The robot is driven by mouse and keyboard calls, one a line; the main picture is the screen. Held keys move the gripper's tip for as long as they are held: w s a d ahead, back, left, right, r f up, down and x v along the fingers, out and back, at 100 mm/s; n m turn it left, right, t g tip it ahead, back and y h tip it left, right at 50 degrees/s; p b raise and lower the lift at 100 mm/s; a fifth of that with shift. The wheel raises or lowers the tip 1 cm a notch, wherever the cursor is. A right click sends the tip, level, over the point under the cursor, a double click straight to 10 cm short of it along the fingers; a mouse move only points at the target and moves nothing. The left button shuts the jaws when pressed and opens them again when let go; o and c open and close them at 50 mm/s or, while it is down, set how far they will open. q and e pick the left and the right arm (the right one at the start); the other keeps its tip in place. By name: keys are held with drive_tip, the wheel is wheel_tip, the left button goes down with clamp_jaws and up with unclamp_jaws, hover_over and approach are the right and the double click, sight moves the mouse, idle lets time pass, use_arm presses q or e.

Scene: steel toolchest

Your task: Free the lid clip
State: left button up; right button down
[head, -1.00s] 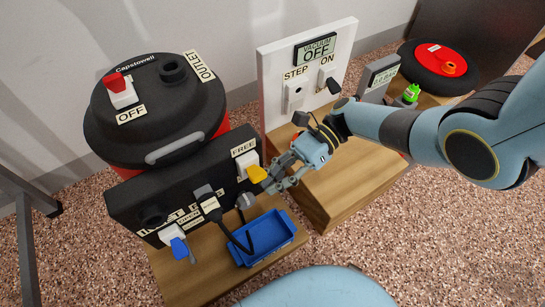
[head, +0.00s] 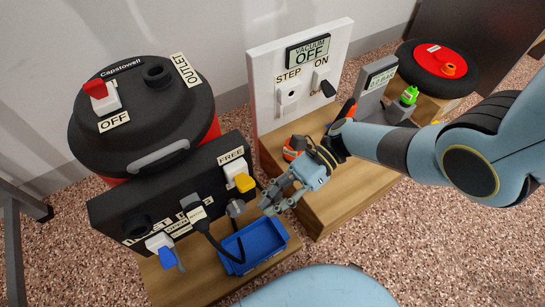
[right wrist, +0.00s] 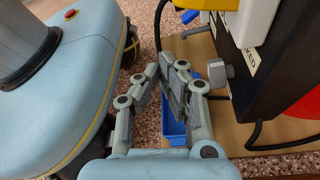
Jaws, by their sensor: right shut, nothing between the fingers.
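The black panel (head: 150,215) below the drum vacuum (head: 143,115) carries a white clip with a yellow tab (head: 245,183) under a FREE label, and a white clip with a blue tab (head: 168,258) at its left end. I cannot tell for sure which is the lid clip. The yellow tab points outward and also shows at the top of the right wrist view (right wrist: 220,4). My right gripper (head: 268,208) is shut and empty, just below and right of the yellow tab, apart from it; its fingers fill the middle of the right wrist view (right wrist: 180,75). My left gripper is out of view.
A blue tray (head: 262,240) lies below the fingers. A grey knob (head: 236,208) and a black plug with a cable (head: 195,207) stick out of the panel. A white switch board (head: 300,75) reading VACUUM OFF and an orange object (head: 294,147) stand to the right.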

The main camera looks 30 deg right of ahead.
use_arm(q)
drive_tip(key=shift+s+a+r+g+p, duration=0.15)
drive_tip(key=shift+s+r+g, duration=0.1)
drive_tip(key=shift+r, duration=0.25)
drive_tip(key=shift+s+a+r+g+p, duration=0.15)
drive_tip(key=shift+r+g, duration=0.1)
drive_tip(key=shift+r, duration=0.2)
use_arm(e)
drive_tip(key=v, duration=0.9)
drive_tip(key=shift+w+d+r, duration=0.15)
drive_tip(key=shift+w+r, duration=0.05)
drive_tip(key=shift+w, duration=0.15)
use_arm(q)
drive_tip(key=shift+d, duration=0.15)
